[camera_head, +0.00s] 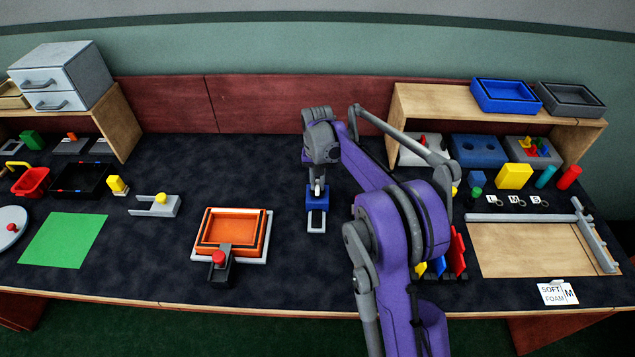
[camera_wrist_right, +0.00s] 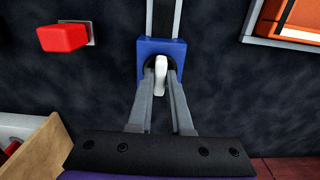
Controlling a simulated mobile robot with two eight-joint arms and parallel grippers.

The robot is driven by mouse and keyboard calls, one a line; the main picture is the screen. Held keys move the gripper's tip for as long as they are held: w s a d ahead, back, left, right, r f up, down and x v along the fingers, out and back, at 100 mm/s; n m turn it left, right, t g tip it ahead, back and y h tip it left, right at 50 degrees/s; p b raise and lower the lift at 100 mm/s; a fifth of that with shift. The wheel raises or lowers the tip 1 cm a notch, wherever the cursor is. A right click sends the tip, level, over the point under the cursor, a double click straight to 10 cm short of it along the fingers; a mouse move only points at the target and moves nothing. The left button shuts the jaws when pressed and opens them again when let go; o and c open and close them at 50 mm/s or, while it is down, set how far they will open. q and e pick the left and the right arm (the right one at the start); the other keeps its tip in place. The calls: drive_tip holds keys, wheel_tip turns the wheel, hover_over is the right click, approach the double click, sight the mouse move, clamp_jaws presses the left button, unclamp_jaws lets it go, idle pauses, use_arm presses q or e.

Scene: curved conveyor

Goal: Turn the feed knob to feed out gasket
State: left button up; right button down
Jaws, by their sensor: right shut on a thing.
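The blue feeder block (camera_head: 311,197) stands on the dark table near the middle, below my right gripper (camera_head: 318,188). In the right wrist view, the blue block (camera_wrist_right: 147,48) has a dark round face with a pale knob (camera_wrist_right: 160,72) on it. My right gripper (camera_wrist_right: 160,84) is shut on this knob, one finger on each side. A grey-railed channel (camera_wrist_right: 150,18) with a dark middle runs out from the block; its pale end (camera_head: 316,230) shows in the head view. I cannot make out a gasket in it. My left gripper is not in view.
An orange tray (camera_head: 207,233) on a white base stands to the left, with a red-knobbed clamp (camera_head: 219,262) in front. A red block (camera_wrist_right: 62,38) lies near the feeder in the wrist view. A wooden shelf (camera_head: 430,100) stands at the back right. My right arm hides some table.

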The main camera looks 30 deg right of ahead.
sight(317, 185)
drive_tip(key=c, duration=0.8)
unclamp_jaws()
drive_tip(key=shift+c, duration=0.2)
wheel_tip(317, 185, up, 11)
drive_tip(key=shift+p, duration=0.35)
